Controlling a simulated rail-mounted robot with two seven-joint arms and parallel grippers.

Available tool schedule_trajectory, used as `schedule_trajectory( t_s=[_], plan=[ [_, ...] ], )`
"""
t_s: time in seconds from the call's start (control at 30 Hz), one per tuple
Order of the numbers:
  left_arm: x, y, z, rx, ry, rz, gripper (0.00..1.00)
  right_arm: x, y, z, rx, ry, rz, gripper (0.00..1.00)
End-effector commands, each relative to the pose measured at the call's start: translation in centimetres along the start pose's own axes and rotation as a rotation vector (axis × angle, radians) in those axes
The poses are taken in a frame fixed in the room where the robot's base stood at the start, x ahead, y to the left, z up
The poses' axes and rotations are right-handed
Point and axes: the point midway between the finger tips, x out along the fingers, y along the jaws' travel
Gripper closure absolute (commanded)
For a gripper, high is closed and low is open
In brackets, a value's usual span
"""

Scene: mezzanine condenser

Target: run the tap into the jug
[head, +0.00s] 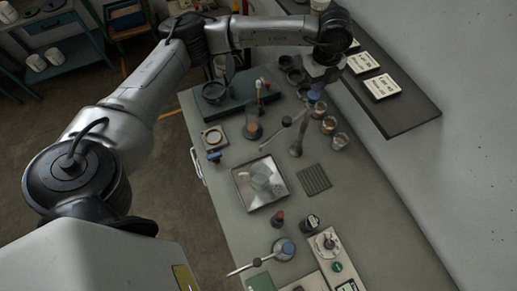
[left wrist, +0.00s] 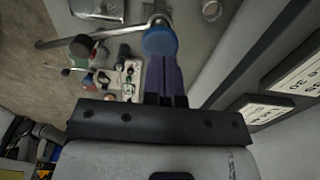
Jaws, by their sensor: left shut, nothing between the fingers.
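My right gripper is not in view.
A second tap with a blue knob (head: 284,248) stands at the bench front, near a control box (head: 328,243). Several glasses (head: 329,125) stand right of the first tap. A wall shelf (head: 400,105) with labelled cards is close on the right. A ribbed mat (head: 314,180) lies beside the basin.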

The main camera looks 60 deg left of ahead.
Motion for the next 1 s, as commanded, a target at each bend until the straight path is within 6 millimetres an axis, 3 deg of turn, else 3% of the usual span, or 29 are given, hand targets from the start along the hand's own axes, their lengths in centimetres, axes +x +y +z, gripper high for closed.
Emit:
schedule_trajectory(
  t_s=[1.0],
  plan=[
    [1.8, 0.0, 0.0, 0.000, 0.001, 0.000, 1.00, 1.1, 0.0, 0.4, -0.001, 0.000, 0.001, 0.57]
  ],
)
